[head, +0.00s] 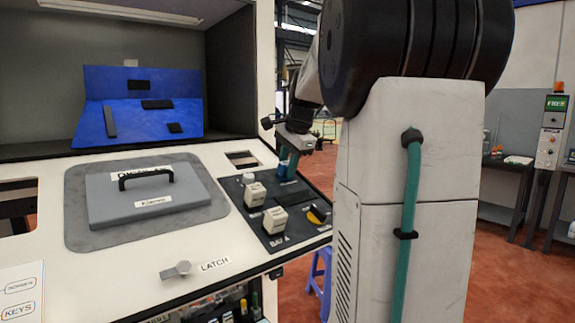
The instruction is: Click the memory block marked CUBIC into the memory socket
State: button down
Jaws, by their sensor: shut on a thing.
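My gripper (290,162) is low over the far end of a dark panel marked BAY A. It is shut on a small blue block (283,172), which is at or just above the panel; I cannot tell whether they touch. No marking on the block can be read from here. Two white labelled blocks (255,194) and (275,221) sit on the dark panel (296,243), nearer than the gripper; their labels are too small to read. I cannot make out which place is the memory socket, nor the word CUBIC.
A grey lid with a black handle (149,199) lies left of the panel. A yellow and black knob (318,213) is at the panel's right edge. A grey latch knob (178,269) is in front. A blue board (140,105) with dark pieces stands in the recess behind.

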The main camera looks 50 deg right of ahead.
jog(key=shift+w+f, duration=0.15)
jog(key=shift+f, duration=0.1)
dwell(0.7)
jog(key=c, duration=0.6)
grip_release()
jog(key=shift+r, duration=0.1)
jog(key=shift+v, duration=2.95)
